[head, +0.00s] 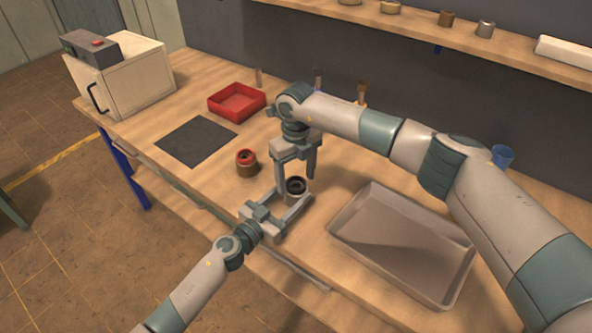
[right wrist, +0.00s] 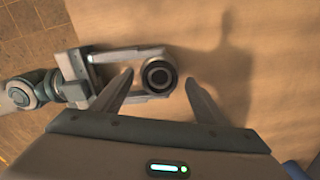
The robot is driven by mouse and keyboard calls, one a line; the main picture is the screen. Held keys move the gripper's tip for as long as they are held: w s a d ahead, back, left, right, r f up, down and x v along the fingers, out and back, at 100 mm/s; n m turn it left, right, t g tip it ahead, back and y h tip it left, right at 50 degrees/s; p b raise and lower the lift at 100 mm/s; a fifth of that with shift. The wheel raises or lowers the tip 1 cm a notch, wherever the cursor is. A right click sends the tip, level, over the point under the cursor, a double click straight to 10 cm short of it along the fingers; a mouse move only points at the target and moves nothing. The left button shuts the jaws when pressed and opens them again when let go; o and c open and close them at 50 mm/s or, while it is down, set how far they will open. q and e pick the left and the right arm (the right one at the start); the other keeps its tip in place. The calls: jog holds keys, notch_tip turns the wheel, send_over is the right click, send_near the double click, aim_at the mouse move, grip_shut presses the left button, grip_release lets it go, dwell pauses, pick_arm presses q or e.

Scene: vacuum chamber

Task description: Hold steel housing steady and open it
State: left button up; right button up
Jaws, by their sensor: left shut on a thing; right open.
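The steel housing (head: 296,187) stands upright on the wooden bench, a short grey cylinder with a dark ring-shaped top. It also shows from above in the right wrist view (right wrist: 159,76). My left gripper (head: 292,197) is shut on the housing from the front left, one finger on each side. My right gripper (head: 296,178) points down above the housing with its fingers open. In the right wrist view the open right fingers (right wrist: 158,88) lie left and right of the housing, apart from it. Whether the dark top is a separate lid I cannot tell.
A brown jar with a red ring top (head: 246,163) stands left of the housing. A grey tray (head: 400,245) lies to the right. A dark mat (head: 196,142), a red bin (head: 237,101) and a cream box (head: 122,80) are farther back left. A shelf (head: 420,22) runs above.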

jog(key=shift+c, duration=0.7)
jog(key=c, duration=1.1)
jog(key=shift+c, duration=0.2)
jog(key=shift+r, duration=0.15)
jog(key=shift+r, duration=0.75)
jog(key=shift+r, duration=0.25)
pick_arm(q)
jog(key=o, duration=1.6)
pick_arm(e)
notch_tip(320, 180, up, 4)
jog(key=shift+f, duration=0.1)
